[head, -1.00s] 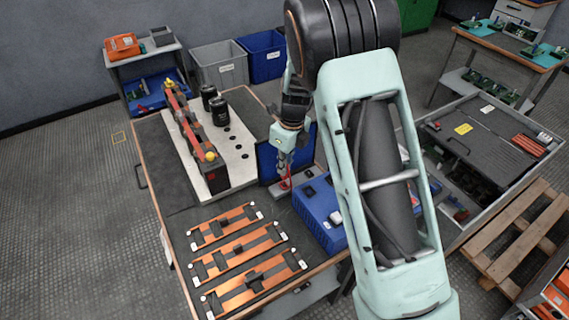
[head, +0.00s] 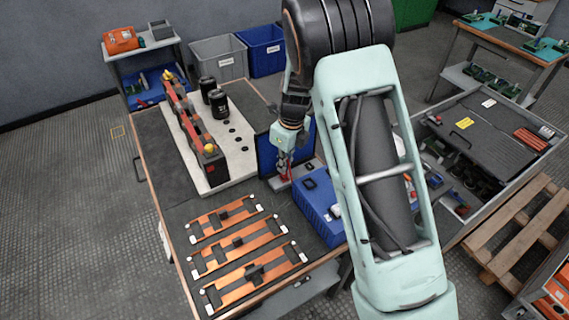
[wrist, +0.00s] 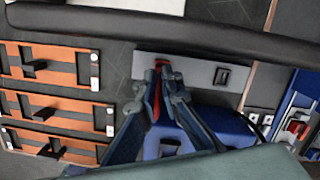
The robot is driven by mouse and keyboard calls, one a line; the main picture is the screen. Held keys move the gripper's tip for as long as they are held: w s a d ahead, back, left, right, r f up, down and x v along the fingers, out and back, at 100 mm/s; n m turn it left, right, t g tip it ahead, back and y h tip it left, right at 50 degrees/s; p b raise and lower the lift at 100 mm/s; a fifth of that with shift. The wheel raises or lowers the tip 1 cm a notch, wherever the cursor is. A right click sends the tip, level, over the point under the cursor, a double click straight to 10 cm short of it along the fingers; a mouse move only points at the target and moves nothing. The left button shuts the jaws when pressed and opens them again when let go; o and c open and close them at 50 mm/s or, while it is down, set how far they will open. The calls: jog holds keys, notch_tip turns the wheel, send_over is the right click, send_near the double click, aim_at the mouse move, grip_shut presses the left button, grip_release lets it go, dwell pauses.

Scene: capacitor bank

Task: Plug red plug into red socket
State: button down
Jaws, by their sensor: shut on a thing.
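My gripper (wrist: 161,72) is shut on the red plug (wrist: 161,64); only a small red part shows between the fingertips. A thin red strip, perhaps its lead, runs along the left finger. The fingertips are over the left-middle part of a grey plate (wrist: 196,70), which has a black-framed socket (wrist: 222,77) to the right of the fingers. In the head view, my gripper (head: 284,172) points down at this plate beside a dark blue panel. I cannot make out a red socket; whether the plug touches the plate or sits in anything cannot be told.
Copper busbar assemblies (head: 240,240) lie at the table's front left. A blue case (head: 322,205) stands close to the right of my gripper. A pale board (head: 236,165) carries black capacitors (head: 218,103) behind and to the left. Dark tabletop is free between busbars and plate.

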jog(key=shift+f, duration=0.35)
jog(key=c, duration=2)
grip_release()
jog(key=shift+c, duration=0.2)
notch_tip(320, 180, up, 12)
jog(key=d, duration=0.1)
jog(key=shift+s+d, duration=0.2)
jog(key=shift+s, duration=0.2)
